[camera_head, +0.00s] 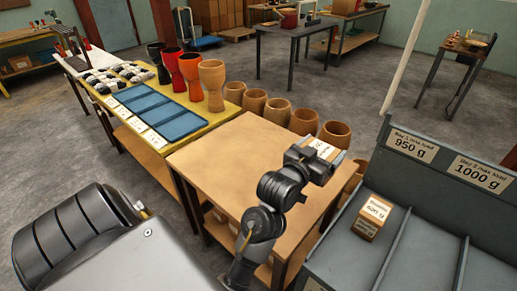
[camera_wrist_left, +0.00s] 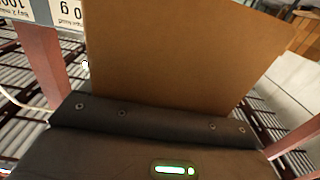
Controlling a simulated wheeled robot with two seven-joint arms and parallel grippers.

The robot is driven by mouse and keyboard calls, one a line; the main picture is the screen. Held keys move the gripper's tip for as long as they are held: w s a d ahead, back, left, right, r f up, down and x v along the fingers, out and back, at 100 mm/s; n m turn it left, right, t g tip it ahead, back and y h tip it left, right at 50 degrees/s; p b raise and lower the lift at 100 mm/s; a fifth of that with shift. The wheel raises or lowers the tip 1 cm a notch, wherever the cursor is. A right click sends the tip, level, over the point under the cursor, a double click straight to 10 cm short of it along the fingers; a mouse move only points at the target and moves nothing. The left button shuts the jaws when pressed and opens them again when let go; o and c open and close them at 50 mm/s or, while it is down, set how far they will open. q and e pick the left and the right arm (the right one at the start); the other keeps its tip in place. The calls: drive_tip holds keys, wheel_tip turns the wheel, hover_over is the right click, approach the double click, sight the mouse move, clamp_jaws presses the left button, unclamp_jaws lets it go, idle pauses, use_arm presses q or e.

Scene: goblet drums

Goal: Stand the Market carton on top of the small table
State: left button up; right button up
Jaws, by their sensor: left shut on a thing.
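My left gripper (camera_head: 322,157) is shut on a brown carton (camera_head: 322,147), whose pale label shows only in part and cannot be read. In the left wrist view the carton (camera_wrist_left: 175,55) fills the space between the fingers as a plain brown face. In the head view the gripper and carton appear over the right back part of a low wooden-topped table (camera_head: 220,160); whether they touch it I cannot tell. Another small labelled carton (camera_head: 368,225) stands in the grey sorting tray (camera_head: 428,236); its print is too small to read surely. My right gripper is not in view.
The tray has signs for 950 g (camera_head: 412,146) and 1000 g (camera_head: 481,173). A yellow-topped table (camera_head: 178,137) with blue panels and several goblet drums (camera_head: 212,83) adjoins the wooden top. Several wooden drum shells (camera_head: 278,111) stand behind it. The wooden top's left part is clear.

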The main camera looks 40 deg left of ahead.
use_arm(q)
drive_tip(key=shift+s+a, duration=0.15)
drive_tip(key=shift+a, duration=0.1)
drive_tip(key=s+a+f+p, duration=0.1)
drive_tip(key=s+a+f, duration=0.2)
drive_tip(key=a+f, duration=0.9)
drive_tip(key=shift+s+a+f, duration=0.4)
drive_tip(key=shift+f, duration=0.05)
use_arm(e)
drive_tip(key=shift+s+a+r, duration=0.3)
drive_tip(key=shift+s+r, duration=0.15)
use_arm(q)
drive_tip(key=shift+f, duration=0.5)
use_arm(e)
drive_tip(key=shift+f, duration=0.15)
use_arm(q)
drive_tip(key=shift+s+f, duration=0.1)
